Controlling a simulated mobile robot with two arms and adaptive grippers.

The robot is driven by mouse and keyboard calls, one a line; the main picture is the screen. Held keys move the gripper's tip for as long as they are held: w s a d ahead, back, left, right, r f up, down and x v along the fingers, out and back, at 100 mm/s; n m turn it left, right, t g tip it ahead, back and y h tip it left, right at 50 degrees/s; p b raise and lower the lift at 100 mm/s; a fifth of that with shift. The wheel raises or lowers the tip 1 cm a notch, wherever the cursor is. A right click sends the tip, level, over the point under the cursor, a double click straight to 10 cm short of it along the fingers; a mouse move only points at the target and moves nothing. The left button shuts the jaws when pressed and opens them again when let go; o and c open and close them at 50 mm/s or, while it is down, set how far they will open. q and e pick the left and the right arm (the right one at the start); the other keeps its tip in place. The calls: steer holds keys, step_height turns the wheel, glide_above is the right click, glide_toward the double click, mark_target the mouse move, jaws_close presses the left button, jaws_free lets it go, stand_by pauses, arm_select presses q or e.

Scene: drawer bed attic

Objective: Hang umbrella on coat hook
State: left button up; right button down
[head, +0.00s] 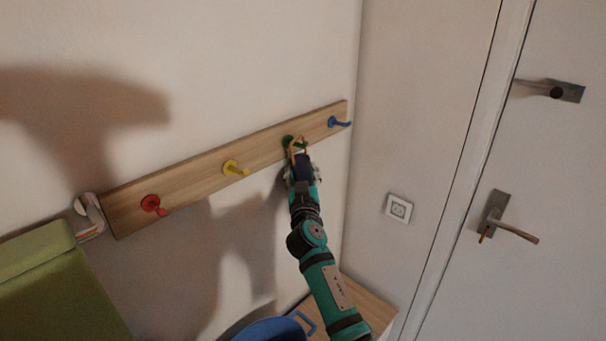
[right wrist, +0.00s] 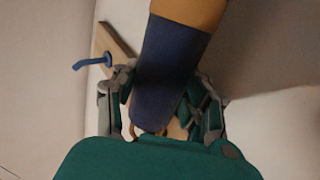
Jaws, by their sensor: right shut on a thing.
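A wooden coat rack (head: 200,179) is fixed slantwise across the wall in the head view, with a red hook (head: 153,204), a yellow hook (head: 234,168), a green hook (head: 287,141) and a blue hook (head: 338,122). My right gripper (head: 302,172) is shut on the dark blue umbrella (right wrist: 170,70), just below the green hook. The umbrella has a tan end and a thin tan loop (head: 298,149). The loop overlaps the green hook; I cannot tell whether it is around it or in front. The blue hook also shows in the right wrist view (right wrist: 95,61). My left gripper is out of view.
A green box-like thing (head: 50,280) is at the lower left. A blue container (head: 272,330) and a wooden surface (head: 372,305) lie below the rack.

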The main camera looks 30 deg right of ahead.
stand_by(0.4)
steer(key=c, duration=0.6)
jaws_free()
